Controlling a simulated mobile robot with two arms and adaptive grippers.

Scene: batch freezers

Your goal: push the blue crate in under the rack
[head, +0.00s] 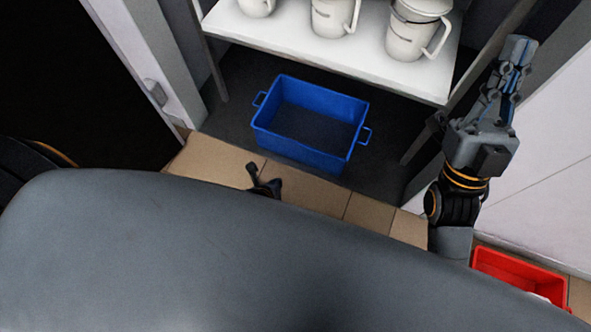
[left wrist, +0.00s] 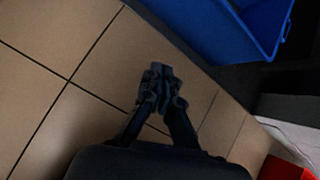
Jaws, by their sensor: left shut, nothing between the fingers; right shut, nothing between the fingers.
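The blue crate (head: 300,151) is open-topped and looks empty, with a handle at each end. It stands upright on the dark floor below the rack's white shelf (head: 283,40); from this height I cannot tell how far under the shelf it reaches. Its near long side lies close to the dark floor's front edge. My left gripper (head: 264,181) is mostly hidden behind my own body, low in front of the crate. In the left wrist view it is shut and empty (left wrist: 161,82) over the tiles, apart from the crate (left wrist: 232,28). My right gripper (head: 517,62) is shut and empty, raised at the right.
Several white jugs (head: 335,18) stand on the shelf. A rack leg (head: 216,80) is left of the crate, and a pale door frame (head: 160,60) beyond it. A red crate (head: 520,272) sits at the lower right. Tan tiles (head: 215,160) in front are clear.

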